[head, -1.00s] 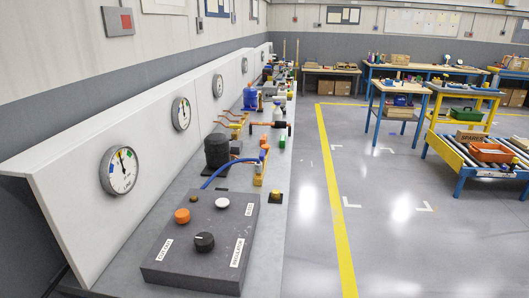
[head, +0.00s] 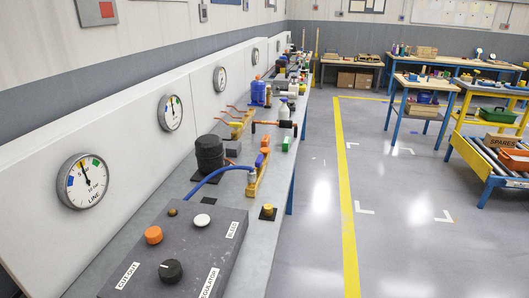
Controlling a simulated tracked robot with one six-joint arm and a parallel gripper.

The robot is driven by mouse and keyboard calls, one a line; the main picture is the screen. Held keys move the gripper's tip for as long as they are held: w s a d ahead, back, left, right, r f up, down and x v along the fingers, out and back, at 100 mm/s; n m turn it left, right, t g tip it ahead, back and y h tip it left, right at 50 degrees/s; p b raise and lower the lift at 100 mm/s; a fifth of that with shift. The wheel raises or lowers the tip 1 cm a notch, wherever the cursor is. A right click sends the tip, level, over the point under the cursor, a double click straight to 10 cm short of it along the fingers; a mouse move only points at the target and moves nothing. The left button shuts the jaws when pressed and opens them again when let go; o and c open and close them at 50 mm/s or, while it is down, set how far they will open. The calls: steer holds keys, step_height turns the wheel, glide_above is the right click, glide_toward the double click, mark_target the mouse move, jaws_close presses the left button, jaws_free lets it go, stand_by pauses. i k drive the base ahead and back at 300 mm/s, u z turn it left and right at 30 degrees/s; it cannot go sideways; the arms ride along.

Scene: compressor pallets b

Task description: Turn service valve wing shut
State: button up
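My gripper is not in view. No part is labelled as the service valve, and I cannot tell for sure which one it is. On the bench at left, a yellow fixture (head: 236,122) carries thin orange levers that stick out to the left. A copper-coloured pipe with dark ends (head: 272,124) lies crosswise beside it. Nearer, a yellow bracket (head: 257,178) holds orange and blue blocks, with a blue hose (head: 215,176) running to it. These parts are too small to tell whether any wing is open or shut.
A grey control box (head: 190,238) with knobs and labels is nearest on the bench. A black cylinder (head: 209,156) stands behind it. Gauges such as the LINE gauge (head: 83,181) line the back panel. Clear floor (head: 315,200) lies right of the bench, with a yellow line (head: 345,208).

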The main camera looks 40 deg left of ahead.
mark_target(259, 163)
steer(key=z, duration=0.05)
steer(key=i, duration=2.7)
steer(key=u, duration=2.7)
